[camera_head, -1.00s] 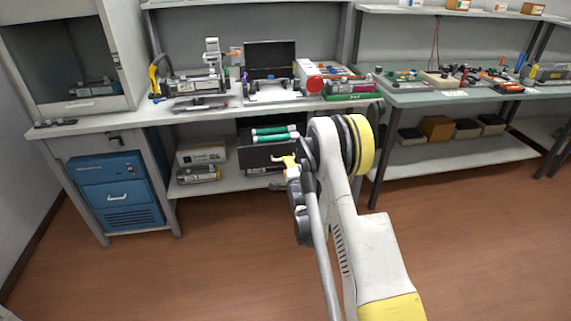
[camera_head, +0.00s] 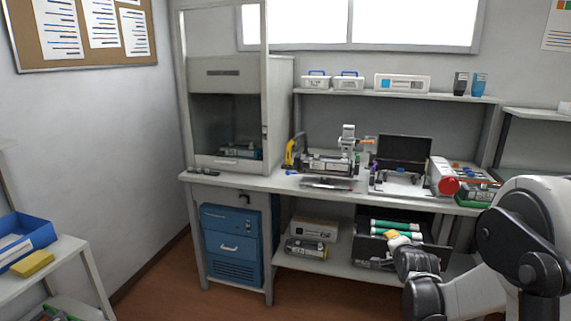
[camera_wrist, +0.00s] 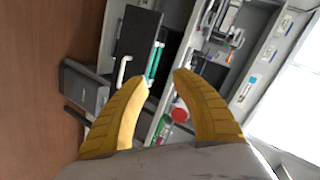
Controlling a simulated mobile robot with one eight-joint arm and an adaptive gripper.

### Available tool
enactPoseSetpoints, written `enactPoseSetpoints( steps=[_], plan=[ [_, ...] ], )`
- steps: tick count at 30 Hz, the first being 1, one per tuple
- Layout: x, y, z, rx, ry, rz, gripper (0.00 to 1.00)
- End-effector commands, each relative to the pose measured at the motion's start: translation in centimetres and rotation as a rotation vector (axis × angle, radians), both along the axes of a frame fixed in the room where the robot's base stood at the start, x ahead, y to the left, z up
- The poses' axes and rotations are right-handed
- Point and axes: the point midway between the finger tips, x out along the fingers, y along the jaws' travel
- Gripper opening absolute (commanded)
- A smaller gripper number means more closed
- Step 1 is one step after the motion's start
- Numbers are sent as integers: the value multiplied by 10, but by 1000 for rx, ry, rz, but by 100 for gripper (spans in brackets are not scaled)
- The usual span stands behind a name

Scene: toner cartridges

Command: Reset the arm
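My gripper (camera_wrist: 162,80) shows in the wrist view as two yellow ribbed fingers, curved toward each other with a gap between their tips. Nothing is held in the gap. In the head view my arm enters at the lower right, and the gripper end (camera_head: 392,237) is small and partly hidden by my own arm links. It appears in front of the lower shelf, apart from the workbench top. Green-and-white tubes (camera_head: 396,226) lie in a dark open box behind it. A grey cartridge (camera_head: 325,164) sits on the workbench.
The workbench (camera_head: 280,183) carries an open black case (camera_head: 404,150) and a red-ended cylinder (camera_head: 447,188). A blue drawer cabinet (camera_head: 232,246) stands below. A cabinet with a dark opening (camera_head: 226,120) stands on the left. A side shelf holds a blue tray (camera_head: 24,240). Floor is clear between them.

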Motion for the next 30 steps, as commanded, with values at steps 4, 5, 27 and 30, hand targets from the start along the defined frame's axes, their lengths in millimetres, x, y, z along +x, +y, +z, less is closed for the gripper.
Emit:
enactPoseSetpoints(
  steps=[4,5,27,30],
  plan=[
    [-49,36,45,-150,117,125,32],
    [-61,43,52,-181,139,151,32],
    [-364,141,65,-799,537,849,32],
    [-374,143,61,-821,547,878,32]
  ],
)
